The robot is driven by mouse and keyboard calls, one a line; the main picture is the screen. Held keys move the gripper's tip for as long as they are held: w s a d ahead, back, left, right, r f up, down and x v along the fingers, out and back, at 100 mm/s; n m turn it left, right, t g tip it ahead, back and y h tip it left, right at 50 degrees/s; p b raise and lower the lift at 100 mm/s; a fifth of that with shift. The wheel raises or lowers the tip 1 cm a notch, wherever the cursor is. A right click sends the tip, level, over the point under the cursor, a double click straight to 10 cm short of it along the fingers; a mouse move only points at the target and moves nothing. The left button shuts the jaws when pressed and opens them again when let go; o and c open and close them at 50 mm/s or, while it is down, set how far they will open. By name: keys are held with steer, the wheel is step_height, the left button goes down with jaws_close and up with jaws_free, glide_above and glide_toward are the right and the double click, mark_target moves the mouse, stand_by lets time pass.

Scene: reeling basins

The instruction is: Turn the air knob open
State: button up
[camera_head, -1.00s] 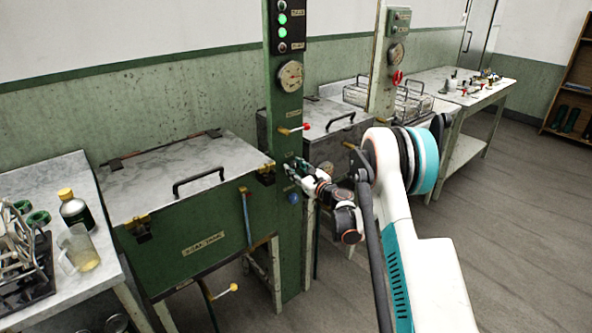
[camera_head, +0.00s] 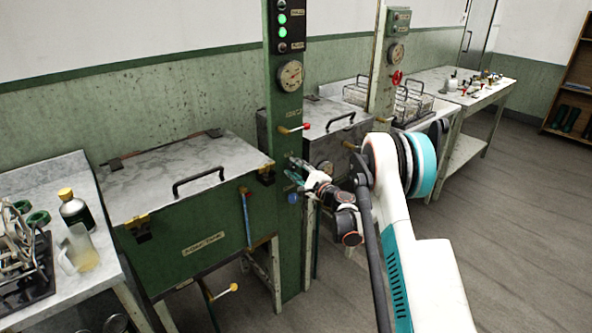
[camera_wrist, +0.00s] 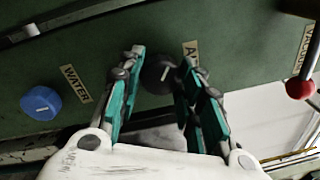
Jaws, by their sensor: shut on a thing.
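The air knob (camera_wrist: 158,76) is a dark round knob on the green post, beside a label of which only an "A" shows. It sits between the two teal-padded fingers of my gripper (camera_wrist: 162,66) in the wrist view, and the gripper is shut on it. In the head view my gripper (camera_head: 293,170) reaches the post from the right and largely hides the knob there. I cannot tell the knob's turn angle.
A blue knob (camera_wrist: 41,103) labelled WATER is left of my fingers in the wrist view. A red-tipped vacuum lever (camera_wrist: 300,88) is at the right. In the head view, a lidded green basin (camera_head: 205,240) stands left of the post (camera_head: 290,110).

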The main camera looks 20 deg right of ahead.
steer(key=n, duration=0.7)
steer(key=shift+f+n+y, duration=0.1)
steer(key=shift+n+y, duration=0.2)
stand_by(0.4)
steer(key=o, duration=1.1)
steer(key=shift+c, duration=0.2)
steer(key=v, duration=1.2)
